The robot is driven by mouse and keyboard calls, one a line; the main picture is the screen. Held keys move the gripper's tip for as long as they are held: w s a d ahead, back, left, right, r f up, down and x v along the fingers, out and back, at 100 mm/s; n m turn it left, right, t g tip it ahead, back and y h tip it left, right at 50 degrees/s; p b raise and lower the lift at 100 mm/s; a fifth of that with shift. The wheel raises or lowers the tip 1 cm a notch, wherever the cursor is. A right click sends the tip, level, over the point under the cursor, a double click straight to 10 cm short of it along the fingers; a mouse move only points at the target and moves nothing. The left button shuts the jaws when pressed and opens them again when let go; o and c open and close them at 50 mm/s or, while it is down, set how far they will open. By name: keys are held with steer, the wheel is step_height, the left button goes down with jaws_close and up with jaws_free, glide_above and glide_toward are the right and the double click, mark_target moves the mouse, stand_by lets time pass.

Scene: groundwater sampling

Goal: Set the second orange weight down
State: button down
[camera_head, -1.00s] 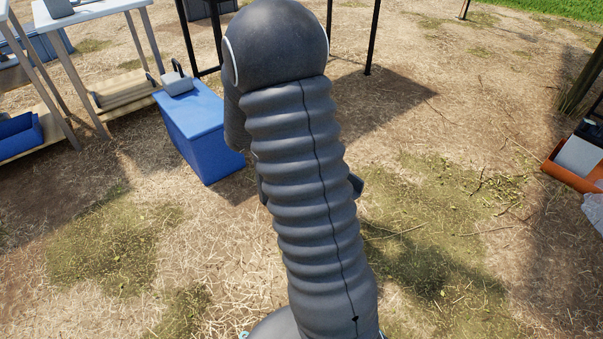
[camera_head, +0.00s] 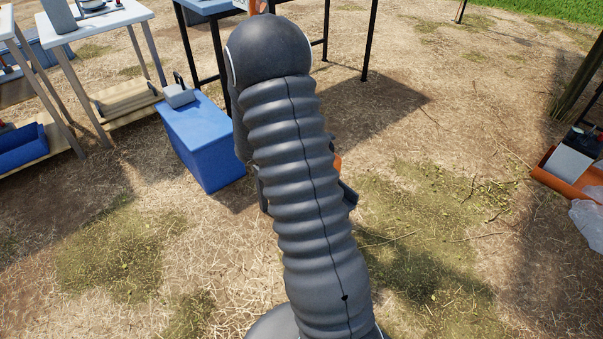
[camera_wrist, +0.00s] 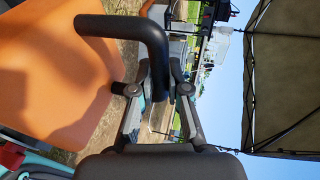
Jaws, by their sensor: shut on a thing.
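In the wrist view the orange weight (camera_wrist: 55,75) fills the left side, with its black bent handle (camera_wrist: 150,38) crossing between my fingers. My gripper (camera_wrist: 163,82) is shut on that handle, and the weight hangs from it. In the head view my own dark arm hides the gripper and most of the weight. Only a small orange patch (camera_head: 338,161) shows at the arm's right edge. Whether the weight touches anything beneath it is hidden.
A blue cooler box (camera_head: 207,145) stands on the straw ground left of my arm, beside a worktable (camera_head: 108,18). A blue-topped table with dark legs (camera_head: 212,6) is behind. An orange container (camera_head: 565,182) is at right. The ground between is open.

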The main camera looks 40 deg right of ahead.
steer(key=shift+f+b, duration=0.65)
steer(key=shift+f, duration=4.25)
steer(key=c, duration=1.6)
jaws_free()
steer(key=shift+f, duration=0.2)
steer(key=o, duration=0.4)
steer(key=shift+o, duration=0.2)
steer(key=shift+r, duration=0.15)
